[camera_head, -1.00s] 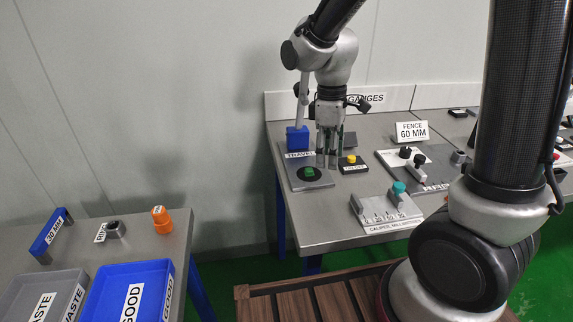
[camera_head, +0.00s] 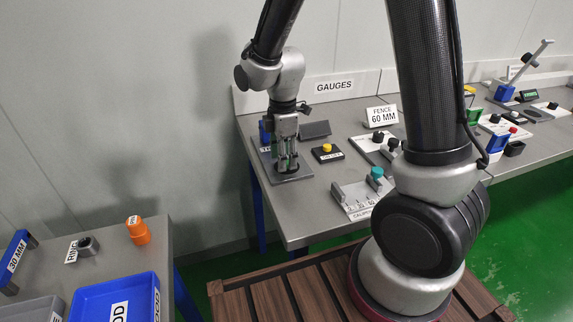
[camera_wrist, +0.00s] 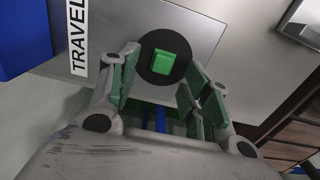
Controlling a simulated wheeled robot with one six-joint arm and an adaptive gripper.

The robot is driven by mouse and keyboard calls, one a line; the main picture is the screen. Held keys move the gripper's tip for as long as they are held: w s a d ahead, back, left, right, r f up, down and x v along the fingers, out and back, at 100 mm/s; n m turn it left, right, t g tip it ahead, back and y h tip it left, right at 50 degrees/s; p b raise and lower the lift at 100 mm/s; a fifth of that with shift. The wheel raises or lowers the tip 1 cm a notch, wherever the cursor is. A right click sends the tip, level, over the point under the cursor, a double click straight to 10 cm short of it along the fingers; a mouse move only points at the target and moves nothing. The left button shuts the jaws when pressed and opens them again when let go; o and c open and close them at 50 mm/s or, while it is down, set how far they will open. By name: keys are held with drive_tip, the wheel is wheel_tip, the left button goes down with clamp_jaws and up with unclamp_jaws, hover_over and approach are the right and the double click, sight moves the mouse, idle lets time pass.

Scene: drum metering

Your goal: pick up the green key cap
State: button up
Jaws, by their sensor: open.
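The green key cap (camera_wrist: 163,62) is a small square block on a round black disc (camera_wrist: 181,72). The disc sits on the grey travel plate (camera_wrist: 195,22), labelled TRAVEL. My gripper (camera_wrist: 163,78) is open in the wrist view, with its fingers on either side of the lower part of the disc and nothing between them. In the head view my gripper (camera_head: 286,165) points down over the grey plate (camera_head: 298,176) at the near left of the gauge table. There the fingers largely hide the cap.
A box with a yellow button (camera_head: 327,149) and the caliper block with a teal knob (camera_head: 376,172) are to the right. A separate table at left holds an orange part (camera_head: 138,231) and a blue GOOD tray (camera_head: 140,290).

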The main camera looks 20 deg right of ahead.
drive_tip(key=shift+f, duration=0.55)
drive_tip(key=shift+c, duration=0.2)
drive_tip(key=c, duration=0.8)
